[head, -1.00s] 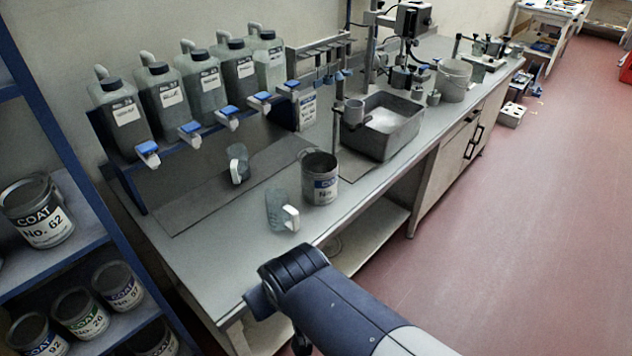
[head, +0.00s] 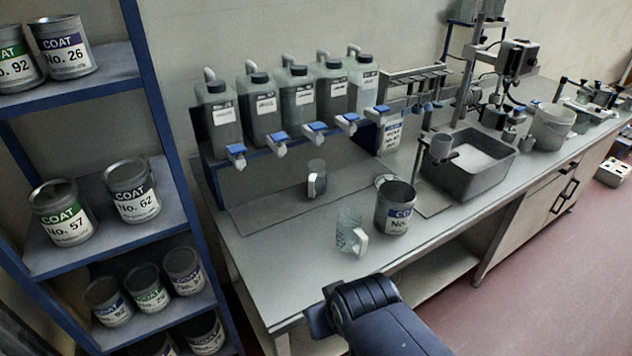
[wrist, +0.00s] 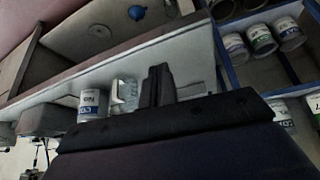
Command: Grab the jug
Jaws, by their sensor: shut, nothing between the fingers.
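A clear jug (head: 350,232) with a white handle stands upright near the front edge of the bench, left of an open COAT can (head: 395,207). A second clear jug (head: 316,180) with a pale handle stands farther back, below the row of taps. In the wrist view my gripper (wrist: 158,82) has its fingers together, with nothing between them. A jug (wrist: 125,96) and a can (wrist: 93,103) show just left of the fingers, apart from them. In the head view my arm is in front of the bench edge and my fingertips are hard to make out.
The bench (head: 290,250) has clear room left of the near jug. Dispenser bottles with blue taps (head: 318,127) line its back. A blue shelf (head: 185,150) with several paint cans stands left.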

